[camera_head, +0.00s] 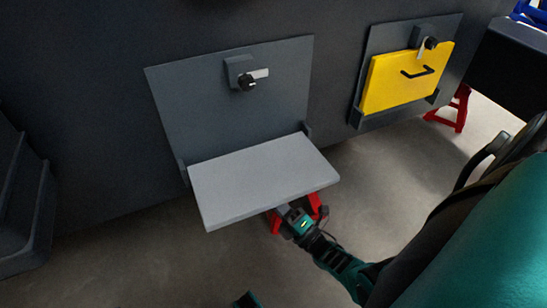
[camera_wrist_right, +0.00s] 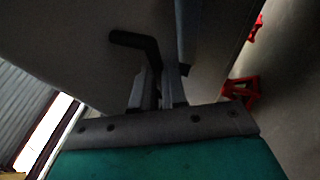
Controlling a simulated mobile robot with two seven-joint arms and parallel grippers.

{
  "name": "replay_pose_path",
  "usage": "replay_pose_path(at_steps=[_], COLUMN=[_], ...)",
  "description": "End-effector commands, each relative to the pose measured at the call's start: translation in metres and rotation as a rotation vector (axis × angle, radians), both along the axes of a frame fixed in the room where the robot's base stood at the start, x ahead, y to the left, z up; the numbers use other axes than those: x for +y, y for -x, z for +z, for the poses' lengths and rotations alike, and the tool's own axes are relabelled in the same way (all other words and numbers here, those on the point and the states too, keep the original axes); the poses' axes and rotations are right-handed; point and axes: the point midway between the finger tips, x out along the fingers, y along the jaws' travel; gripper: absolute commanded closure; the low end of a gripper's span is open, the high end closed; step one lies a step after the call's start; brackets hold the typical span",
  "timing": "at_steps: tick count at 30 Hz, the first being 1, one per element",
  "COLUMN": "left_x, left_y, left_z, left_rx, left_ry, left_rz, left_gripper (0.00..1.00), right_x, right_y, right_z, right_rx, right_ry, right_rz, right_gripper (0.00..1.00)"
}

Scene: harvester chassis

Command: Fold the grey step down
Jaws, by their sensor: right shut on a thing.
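The grey step (camera_head: 262,178) juts out from the bottom of its dark back panel (camera_head: 200,110) in the head view, folded down and looking roughly level. A latch with a black knob (camera_head: 247,84) and a pale tab sits on the panel above, clear of the step. My right gripper (camera_head: 284,211) is under the step's front right edge, its tips partly hidden by it. In the right wrist view my right gripper (camera_wrist_right: 160,78) is shut on the black bent handle (camera_wrist_right: 132,41) on the step's underside (camera_wrist_right: 70,40).
A yellow step (camera_head: 405,78) stands folded up behind its own latch (camera_head: 427,45) at the right. A red stand (camera_head: 317,206) is close behind my right gripper, another (camera_head: 455,110) farther right. The floor (camera_head: 150,265) in front is clear.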

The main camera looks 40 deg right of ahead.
Motion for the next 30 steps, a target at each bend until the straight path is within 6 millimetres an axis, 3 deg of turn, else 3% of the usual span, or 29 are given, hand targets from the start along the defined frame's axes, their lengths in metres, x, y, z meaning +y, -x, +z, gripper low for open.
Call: replay_pose_path(at_steps=[1, 18, 19, 24, 27, 30], left_x=[0.0, -0.0001, -0.0001, -0.0002, -0.0003, -0.0004], left_y=[0.0001, 0.0015, 0.0016, 0.0021, 0.0021, 0.0022], left_z=[0.0004, -0.0004, -0.0005, -0.0009, -0.0009, -0.0009], left_rx=[0.0, 0.003, 0.003, 0.005, 0.005, 0.005], left_ry=[0.0, 0.0, 0.001, 0.001, 0.001, 0.001], left_rz=[0.0, 0.0, 0.001, 0.0, 0.0, 0.0], left_gripper=[0.57, 0.57, 0.57, 0.57, 0.57, 0.57], right_x=[-0.0057, -0.0065, -0.0065, -0.005, -0.0035, -0.0023], right_y=[-0.0073, -0.0077, -0.0077, -0.0067, -0.0058, -0.0052], right_z=[0.0074, 0.0069, 0.0069, 0.0059, 0.005, 0.0046], right_rx=[-0.023, -0.032, -0.032, -0.03, -0.028, -0.029], right_ry=[0.005, 0.008, 0.008, 0.006, 0.005, 0.004], right_rz=[-0.01, -0.011, -0.011, -0.008, -0.006, -0.003], right_gripper=[1.0, 1.0, 0.87, 0.7, 0.62, 0.62])
